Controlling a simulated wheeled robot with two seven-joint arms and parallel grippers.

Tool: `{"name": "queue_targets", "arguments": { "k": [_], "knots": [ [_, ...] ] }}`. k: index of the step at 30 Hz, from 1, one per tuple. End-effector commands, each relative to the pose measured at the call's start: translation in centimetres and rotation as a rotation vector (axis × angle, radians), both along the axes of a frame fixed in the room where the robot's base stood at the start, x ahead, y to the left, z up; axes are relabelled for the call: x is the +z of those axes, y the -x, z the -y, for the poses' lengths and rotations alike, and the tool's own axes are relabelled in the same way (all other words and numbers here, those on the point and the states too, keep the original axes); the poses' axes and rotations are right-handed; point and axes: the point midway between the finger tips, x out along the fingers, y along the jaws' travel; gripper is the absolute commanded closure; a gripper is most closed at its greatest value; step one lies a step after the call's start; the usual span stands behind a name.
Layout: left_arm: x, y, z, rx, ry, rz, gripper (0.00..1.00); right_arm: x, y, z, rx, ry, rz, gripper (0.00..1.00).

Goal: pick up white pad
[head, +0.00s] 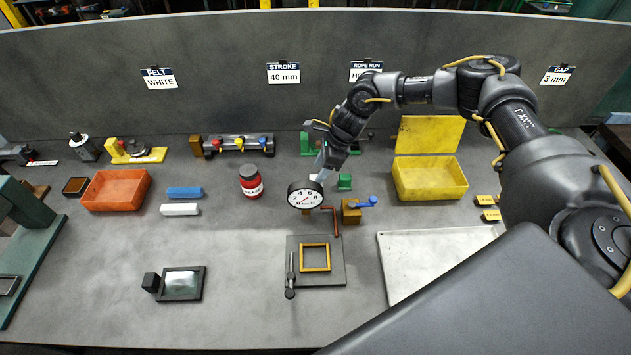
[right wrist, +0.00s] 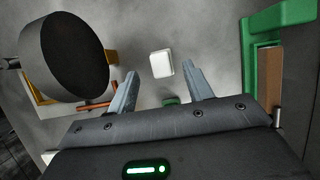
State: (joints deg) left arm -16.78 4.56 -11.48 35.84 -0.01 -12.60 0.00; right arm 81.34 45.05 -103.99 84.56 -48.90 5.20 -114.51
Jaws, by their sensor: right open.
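The white pad (right wrist: 162,64) is a small white block with rounded corners, lying on the grey bench ahead of my right fingertips in the right wrist view. In the head view only a bit of white (head: 314,177) shows behind the round dial gauge, below my right gripper (head: 322,170). My right gripper is open and empty, its two fingers (right wrist: 160,72) spread on either side of the pad in the picture. I cannot tell the height left between them. My left gripper is not in view.
The dial gauge (head: 305,195) stands close in front of the pad. A small green block (head: 344,182) and a brass block with a blue handle (head: 352,212) are to the right. A white bar (head: 180,209) lies beside a blue bar (head: 185,192).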

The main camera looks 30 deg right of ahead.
Motion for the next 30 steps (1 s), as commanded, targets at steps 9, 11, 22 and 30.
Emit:
{"name": "queue_targets", "arguments": {
  "k": [9,11,22,30],
  "knots": [
    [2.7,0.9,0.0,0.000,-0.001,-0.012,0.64,-3.9,-0.5,-1.2,0.002,0.000,-0.004,0.49],
    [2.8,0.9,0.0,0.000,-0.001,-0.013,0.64,-4.4,-0.6,-1.3,0.001,0.001,-0.003,0.49],
    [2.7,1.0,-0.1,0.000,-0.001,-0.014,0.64,-4.7,-0.7,-1.4,0.002,-0.001,-0.001,0.62],
    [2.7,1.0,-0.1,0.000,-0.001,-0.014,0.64,-4.7,-0.7,-1.4,0.001,0.000,-0.002,0.97]
  ]
}}
